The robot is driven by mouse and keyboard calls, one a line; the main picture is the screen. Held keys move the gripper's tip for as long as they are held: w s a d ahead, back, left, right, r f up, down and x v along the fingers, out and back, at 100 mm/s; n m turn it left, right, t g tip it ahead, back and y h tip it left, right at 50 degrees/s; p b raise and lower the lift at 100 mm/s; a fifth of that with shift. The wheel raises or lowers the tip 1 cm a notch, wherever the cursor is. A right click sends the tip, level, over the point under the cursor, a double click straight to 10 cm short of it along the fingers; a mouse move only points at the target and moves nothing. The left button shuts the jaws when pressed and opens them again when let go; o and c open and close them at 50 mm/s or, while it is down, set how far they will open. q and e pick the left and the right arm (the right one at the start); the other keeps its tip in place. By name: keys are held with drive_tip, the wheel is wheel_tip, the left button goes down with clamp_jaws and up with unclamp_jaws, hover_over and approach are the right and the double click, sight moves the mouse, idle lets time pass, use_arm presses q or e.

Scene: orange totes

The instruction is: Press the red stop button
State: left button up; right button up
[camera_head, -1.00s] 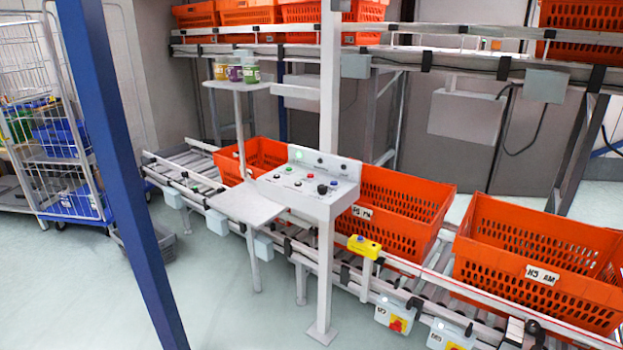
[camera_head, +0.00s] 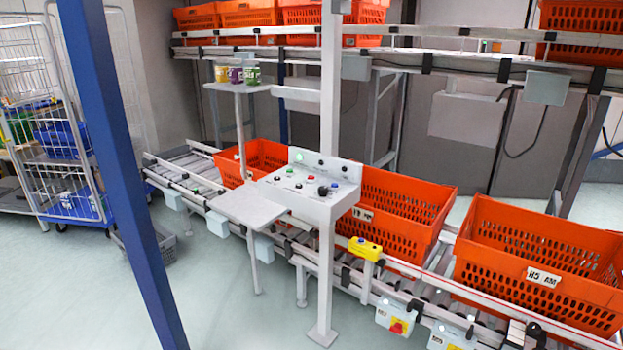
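A grey control panel (camera_head: 310,200) stands on a white post near the middle of the view. Its sloped top carries several small buttons, among them a red button (camera_head: 311,180), a green button and dark knobs. A lit green round light (camera_head: 299,156) shows on the panel's upright back. A yellow box (camera_head: 365,247) sits on a short stand at the conveyor's near side; I cannot make out a button on it. A box with a red and yellow switch (camera_head: 398,326) hangs below the conveyor. Neither of my grippers is in view.
Orange totes (camera_head: 535,265) stand along the roller conveyor (camera_head: 187,166) behind the panel. A small grey shelf (camera_head: 245,207) juts left of the panel. A blue post (camera_head: 118,170) crosses the left foreground. A wire cage trolley (camera_head: 60,160) stands far left. The front floor is clear.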

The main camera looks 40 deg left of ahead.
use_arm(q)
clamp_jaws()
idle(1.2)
